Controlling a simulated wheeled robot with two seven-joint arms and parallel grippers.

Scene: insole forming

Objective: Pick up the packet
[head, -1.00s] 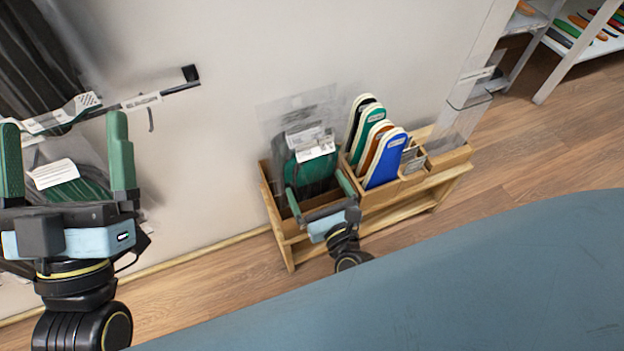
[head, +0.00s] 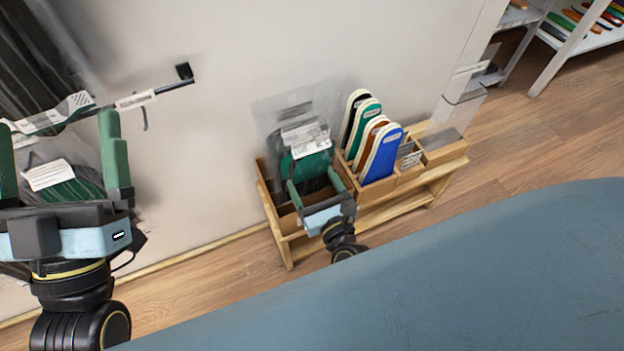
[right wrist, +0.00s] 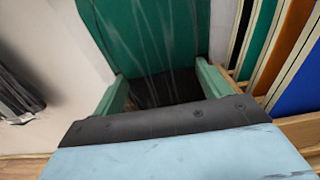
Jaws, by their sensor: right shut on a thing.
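The packet (head: 313,140) is a clear plastic bag with dark green contents and a white label. It stands upright in the left compartment of a wooden rack (head: 286,227), its clear top above the rim. My right gripper (head: 312,179) has one finger on each side of the packet's lower part and is shut on it. In the right wrist view the green packet (right wrist: 150,35) fills the space between the fingers. Its bottom edge is hard to make out. My left gripper (head: 58,150) is open at the left, fingers wide apart, in front of another bagged green item (head: 70,192).
Several coloured insoles (head: 383,155) stand in the compartments just right of the packet. A pale wall (head: 230,50) is close behind the rack. A blue-grey surface (head: 450,270) fills the lower right foreground. A shelf (head: 560,45) stands at the upper right.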

